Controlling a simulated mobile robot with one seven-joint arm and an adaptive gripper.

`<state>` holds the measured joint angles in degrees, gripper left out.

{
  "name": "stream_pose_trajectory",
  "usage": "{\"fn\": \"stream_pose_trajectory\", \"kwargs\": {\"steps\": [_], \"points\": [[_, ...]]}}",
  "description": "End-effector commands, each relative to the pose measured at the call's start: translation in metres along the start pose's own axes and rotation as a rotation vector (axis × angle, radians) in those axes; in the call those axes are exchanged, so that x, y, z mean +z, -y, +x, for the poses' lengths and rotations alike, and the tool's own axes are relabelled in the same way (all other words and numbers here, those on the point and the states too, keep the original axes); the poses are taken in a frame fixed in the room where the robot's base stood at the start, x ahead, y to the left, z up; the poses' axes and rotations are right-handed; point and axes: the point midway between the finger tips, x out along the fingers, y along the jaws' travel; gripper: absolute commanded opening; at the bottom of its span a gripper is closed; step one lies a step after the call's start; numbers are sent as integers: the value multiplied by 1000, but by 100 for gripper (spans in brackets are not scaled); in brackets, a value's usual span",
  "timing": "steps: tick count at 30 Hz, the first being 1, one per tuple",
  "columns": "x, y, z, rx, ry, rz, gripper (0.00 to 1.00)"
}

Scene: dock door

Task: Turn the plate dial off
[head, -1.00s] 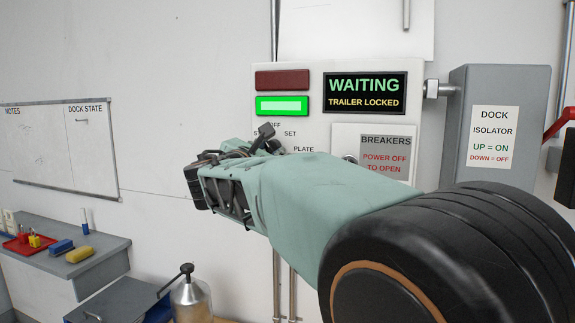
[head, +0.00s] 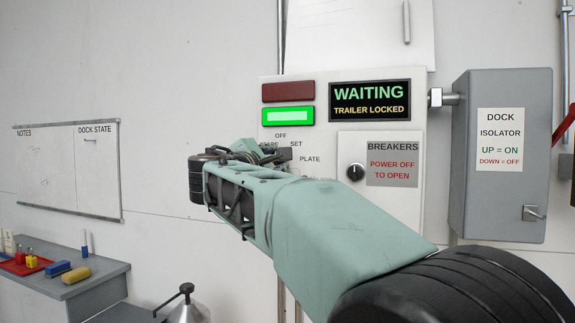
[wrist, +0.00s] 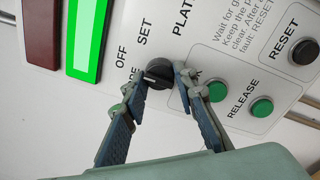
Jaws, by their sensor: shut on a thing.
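The plate dial is a small round black knob (wrist: 158,72) on the white panel, in the wrist view. OFF, SET and PLATE are printed around it, and a pale mark shows on its face; I cannot tell for sure which label it points at. My gripper (wrist: 161,78) has one finger on each side of the knob and is shut on it. In the head view my gripper (head: 272,154) is at the panel just below the OFF and SET labels and hides the dial.
A lit green lamp (head: 287,116) and a dark red one (head: 288,92) sit above the dial. The breakers cover (head: 393,190) and grey isolator box (head: 500,155) are to the right.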

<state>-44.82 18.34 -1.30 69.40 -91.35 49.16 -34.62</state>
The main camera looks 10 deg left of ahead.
Motion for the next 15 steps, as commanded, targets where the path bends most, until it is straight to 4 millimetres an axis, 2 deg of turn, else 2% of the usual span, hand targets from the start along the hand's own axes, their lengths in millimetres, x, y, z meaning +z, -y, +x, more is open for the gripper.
{"fn": "stream_pose_trajectory", "kwargs": {"steps": [11,12,15], "points": [[-1,2,0,-3,-1,4,2],[-1,2,0,-3,-1,4,28],[-1,2,0,-3,-1,4,39]]}}
